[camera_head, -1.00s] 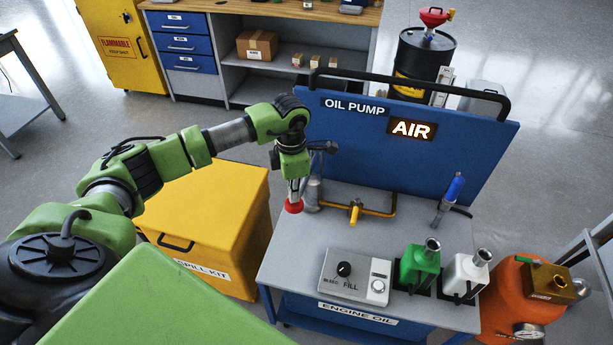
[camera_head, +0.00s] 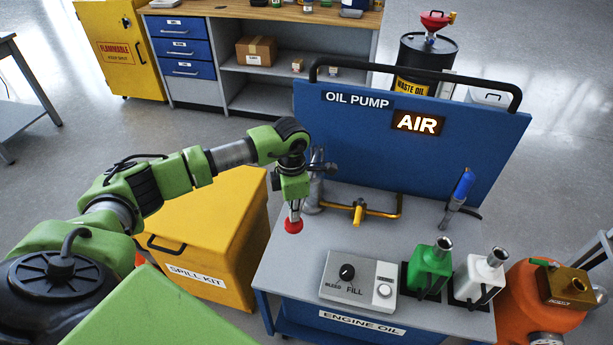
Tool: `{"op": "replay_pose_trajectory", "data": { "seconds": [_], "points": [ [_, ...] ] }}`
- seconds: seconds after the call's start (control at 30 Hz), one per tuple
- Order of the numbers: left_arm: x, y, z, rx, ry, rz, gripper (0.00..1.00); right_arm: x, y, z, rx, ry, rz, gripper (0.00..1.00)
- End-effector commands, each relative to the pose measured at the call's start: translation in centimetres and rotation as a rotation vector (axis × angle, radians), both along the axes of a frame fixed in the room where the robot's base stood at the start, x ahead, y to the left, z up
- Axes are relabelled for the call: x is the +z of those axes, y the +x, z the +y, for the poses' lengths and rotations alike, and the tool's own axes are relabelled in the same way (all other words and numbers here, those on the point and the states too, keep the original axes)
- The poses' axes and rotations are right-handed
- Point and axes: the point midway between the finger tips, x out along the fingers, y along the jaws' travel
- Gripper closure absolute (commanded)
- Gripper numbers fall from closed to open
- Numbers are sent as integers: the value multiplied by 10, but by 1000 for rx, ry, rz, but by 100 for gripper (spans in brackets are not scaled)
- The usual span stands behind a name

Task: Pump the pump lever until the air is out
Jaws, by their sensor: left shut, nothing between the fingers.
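The oil pump stand (camera_head: 450,235) has a blue back panel with a lit AIR sign (camera_head: 418,123). The pump lever ends in a red knob (camera_head: 293,227) at the left edge of the grey top, in front of the grey pump body (camera_head: 314,195). My left gripper (camera_head: 295,214) points down, shut and empty, with its tips right at the top of the red knob, seemingly touching it. Most of the lever's shaft is hidden behind the gripper. My right gripper is not in view.
A yellow spill kit box (camera_head: 205,235) stands left of the stand, under my left arm. The top also bears a yellow-handled valve (camera_head: 359,211), a BLEED/FILL control box (camera_head: 360,279), a green can (camera_head: 430,268), a white can (camera_head: 478,277) and a blue-handled nozzle (camera_head: 463,187).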

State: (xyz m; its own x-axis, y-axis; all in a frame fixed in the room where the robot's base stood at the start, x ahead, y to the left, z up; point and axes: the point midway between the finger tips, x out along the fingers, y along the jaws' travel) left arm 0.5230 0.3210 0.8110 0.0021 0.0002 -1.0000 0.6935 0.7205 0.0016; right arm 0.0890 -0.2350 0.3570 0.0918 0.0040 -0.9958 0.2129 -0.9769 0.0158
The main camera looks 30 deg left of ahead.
Motion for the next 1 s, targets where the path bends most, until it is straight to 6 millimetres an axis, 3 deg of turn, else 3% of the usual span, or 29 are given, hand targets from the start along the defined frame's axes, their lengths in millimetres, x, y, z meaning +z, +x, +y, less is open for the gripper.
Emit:
{"op": "replay_pose_trajectory", "data": {
  "seconds": [0.03, 0.17, 0.37, 1.0],
  "points": [
    [-11, -1, 0, -1, 0, 3, 100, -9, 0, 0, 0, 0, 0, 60],
    [-25, -1, -1, -1, 0, 4, 100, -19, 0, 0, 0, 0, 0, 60],
    [-16, -1, -1, -1, 0, 4, 100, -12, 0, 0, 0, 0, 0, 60],
    [68, -1, 0, -2, 1, 2, 100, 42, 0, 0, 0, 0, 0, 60]
  ]
}}
